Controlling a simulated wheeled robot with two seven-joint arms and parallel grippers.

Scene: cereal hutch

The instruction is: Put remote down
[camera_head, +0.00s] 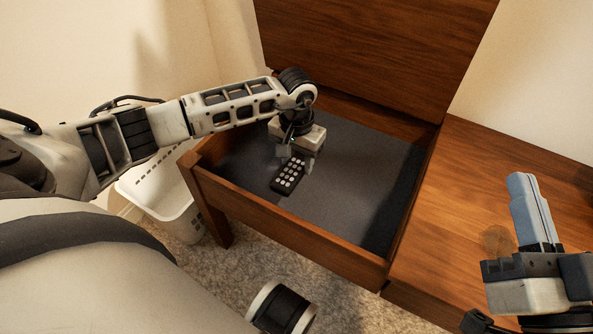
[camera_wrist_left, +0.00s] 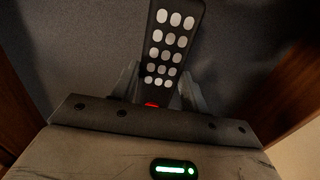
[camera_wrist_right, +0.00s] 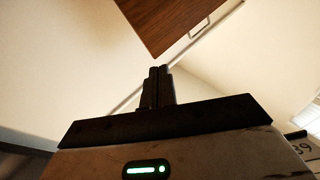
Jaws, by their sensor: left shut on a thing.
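The remote (camera_head: 289,178) is black with rows of pale round buttons. It is inside the open wooden hutch compartment (camera_head: 290,232), over its dark floor, toward the left. My left gripper (camera_head: 295,160) points down and is shut on the remote's end. In the left wrist view the remote (camera_wrist_left: 170,45) sits between the two fingers, with a red button near them. I cannot tell whether the remote touches the compartment floor. My right gripper (camera_head: 530,212) is outside, at the right over the wooden top, with its fingers together and nothing between them.
The raised lid (camera_head: 375,45) stands behind the compartment. A wooden surface (camera_head: 470,215) adjoins it at the right. A white basket (camera_head: 165,200) stands on the carpet at the left. The compartment floor right of the remote is clear.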

